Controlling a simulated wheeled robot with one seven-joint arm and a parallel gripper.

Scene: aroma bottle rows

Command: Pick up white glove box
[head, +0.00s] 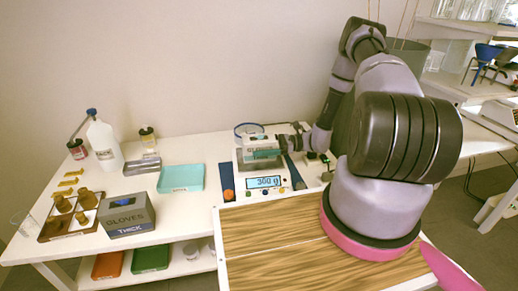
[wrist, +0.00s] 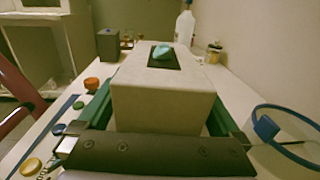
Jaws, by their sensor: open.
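A white glove box (wrist: 165,95) fills the middle of the wrist view, with a dark slot on top and a teal glove tip poking out. In the head view the white glove box (head: 248,167) stands at the digital scale (head: 262,184), partly covered by my gripper (head: 265,152). In the wrist view my gripper (wrist: 160,112) is open, with a green finger on either side of the box. Whether the fingers touch the box cannot be told. A grey glove box (head: 128,215) marked "GLOVES THICK" stands at the table's front left.
A teal tray (head: 181,178), a white jug (head: 104,146), jars and a wooden tray (head: 52,228) with brown bottles stand to the left. Coloured knobs (wrist: 75,128) line the left side.

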